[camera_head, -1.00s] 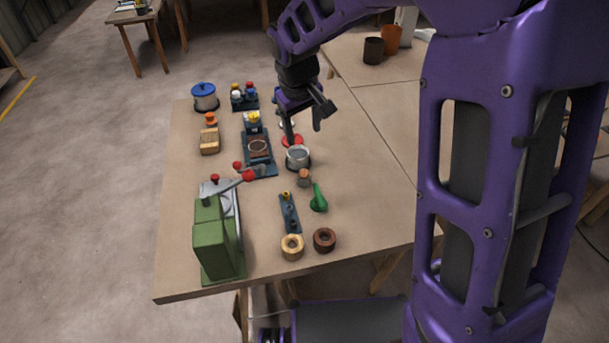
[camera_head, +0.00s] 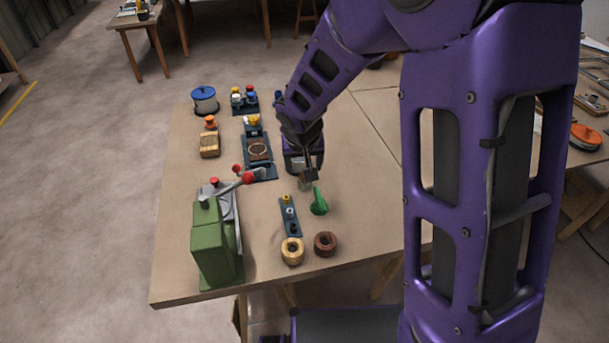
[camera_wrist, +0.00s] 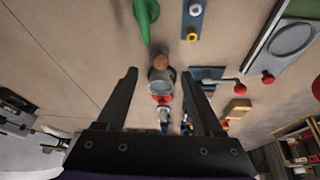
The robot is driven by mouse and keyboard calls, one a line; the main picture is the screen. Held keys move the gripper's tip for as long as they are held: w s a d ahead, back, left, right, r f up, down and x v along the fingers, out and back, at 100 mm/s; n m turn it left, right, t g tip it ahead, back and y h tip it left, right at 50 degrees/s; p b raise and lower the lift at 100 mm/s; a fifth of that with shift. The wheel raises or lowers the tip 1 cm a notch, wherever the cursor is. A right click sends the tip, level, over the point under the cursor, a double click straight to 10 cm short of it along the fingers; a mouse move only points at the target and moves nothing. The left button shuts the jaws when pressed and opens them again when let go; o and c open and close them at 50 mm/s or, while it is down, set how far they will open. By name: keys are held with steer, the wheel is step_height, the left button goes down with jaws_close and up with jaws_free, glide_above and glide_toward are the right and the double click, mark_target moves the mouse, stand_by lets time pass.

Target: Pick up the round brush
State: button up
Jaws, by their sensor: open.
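A small round piece with a brown top and a paler lower part (camera_head: 304,184), which looks like the round brush, stands on the table beside the green tool. In the wrist view its brown top (camera_wrist: 160,61) shows just beyond and between my fingertips. My gripper (camera_head: 309,170) is over it in the head view, and its fingers partly hide it. In the wrist view my gripper (camera_wrist: 160,74) is open with nothing held. I cannot tell the exact height of the fingers above the table.
A grey metal pot (camera_wrist: 161,82) and a red disc (camera_wrist: 162,99) sit close behind the brush. The green tool (camera_head: 319,202), a blue strip with pegs (camera_head: 290,216) and two rings are near it. A green press (camera_head: 214,243) stands left. The table's right part is clear.

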steer(key=x, duration=0.8)
steer(key=shift+w+f+b, duration=0.1)
steer(key=shift+w+b, duration=0.2)
steer(key=shift+b, duration=0.1)
jaws_close()
